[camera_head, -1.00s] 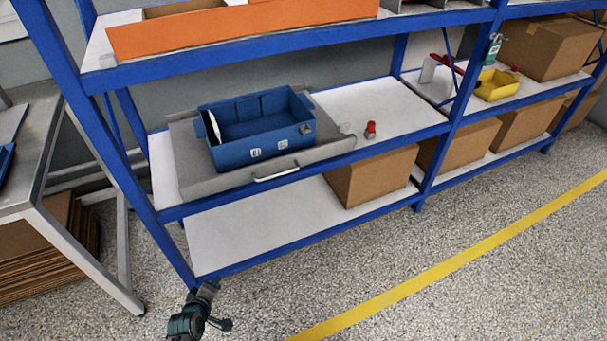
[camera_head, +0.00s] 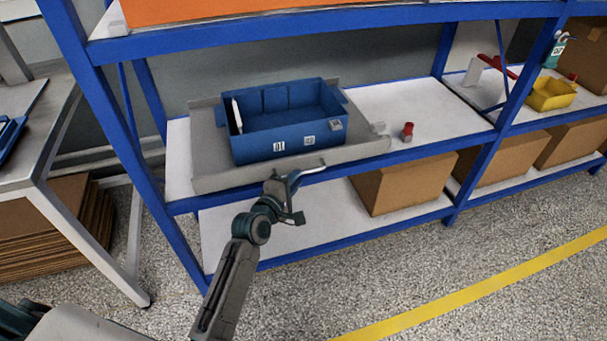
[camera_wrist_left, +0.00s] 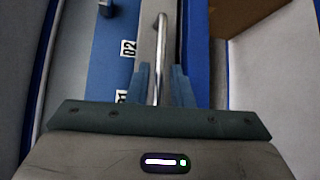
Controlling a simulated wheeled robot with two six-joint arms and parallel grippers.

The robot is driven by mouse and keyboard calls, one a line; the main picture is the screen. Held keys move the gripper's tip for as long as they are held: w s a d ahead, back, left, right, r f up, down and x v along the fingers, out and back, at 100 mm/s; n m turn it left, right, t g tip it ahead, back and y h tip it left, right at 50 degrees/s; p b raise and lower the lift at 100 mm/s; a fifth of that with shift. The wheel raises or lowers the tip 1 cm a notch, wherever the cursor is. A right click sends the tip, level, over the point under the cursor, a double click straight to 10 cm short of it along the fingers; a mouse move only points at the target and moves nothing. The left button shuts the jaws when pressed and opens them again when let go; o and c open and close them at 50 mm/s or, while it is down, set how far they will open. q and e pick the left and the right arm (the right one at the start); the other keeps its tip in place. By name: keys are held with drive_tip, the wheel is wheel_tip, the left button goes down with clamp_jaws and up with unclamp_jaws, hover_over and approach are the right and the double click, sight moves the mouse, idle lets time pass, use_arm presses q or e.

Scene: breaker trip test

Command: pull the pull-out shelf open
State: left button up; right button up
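The pull-out shelf (camera_head: 208,142) is a grey tray on the middle level of the blue rack. A blue bin (camera_head: 262,150) with labels on its front stands on it. A pale bar handle (camera_head: 314,170) is on the shelf's front edge. My left gripper (camera_head: 290,186) is at the handle's left part and hides some of it. In the left wrist view the metal handle (camera_wrist_left: 160,45) runs between the fingers of my left gripper (camera_wrist_left: 161,78). The fingers look apart, with a narrow gap on each side of the bar. My right gripper is not in view.
A red-topped object (camera_head: 407,132) stands on the rack right of the grey shelf. A cardboard box (camera_head: 400,185) sits on the level below. A metal table (camera_head: 45,160) stands at the left. The floor (camera_head: 370,275) in front of the rack is clear.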

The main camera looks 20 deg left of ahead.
use_arm(q)
drive_tip(key=shift+x, duration=2.2)
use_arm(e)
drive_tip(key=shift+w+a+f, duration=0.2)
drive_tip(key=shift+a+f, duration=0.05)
use_arm(q)
drive_tip(key=shift+c, duration=0.4)
clamp_jaws()
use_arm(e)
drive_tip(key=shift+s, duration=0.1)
